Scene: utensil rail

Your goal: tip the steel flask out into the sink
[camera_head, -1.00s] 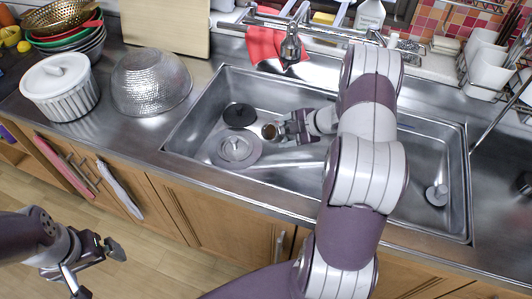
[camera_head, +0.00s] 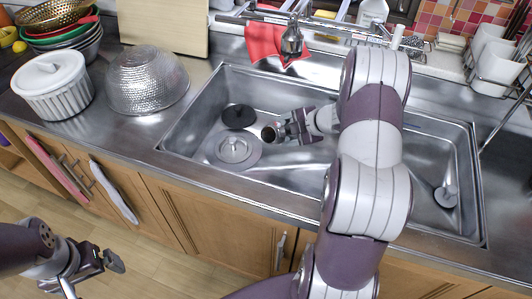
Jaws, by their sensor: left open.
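The steel flask (camera_head: 269,134) is low over the left part of the sink (camera_head: 300,177). It lies tipped, with its dark round mouth toward the left, and its body is mostly hidden by my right gripper (camera_head: 286,131). That gripper's fingers are closed around the flask, and its arm crosses the sink from the bottom. I cannot make out any liquid leaving the mouth. My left gripper (camera_head: 109,263) is open and empty, out over the floor in front of the cabinets at the lower left.
A round drain fitting (camera_head: 233,149) and a black disc (camera_head: 238,117) are in the sink left of the flask. A white lidded pot (camera_head: 52,87) and a hammered steel bowl (camera_head: 147,82) stand on the left counter.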

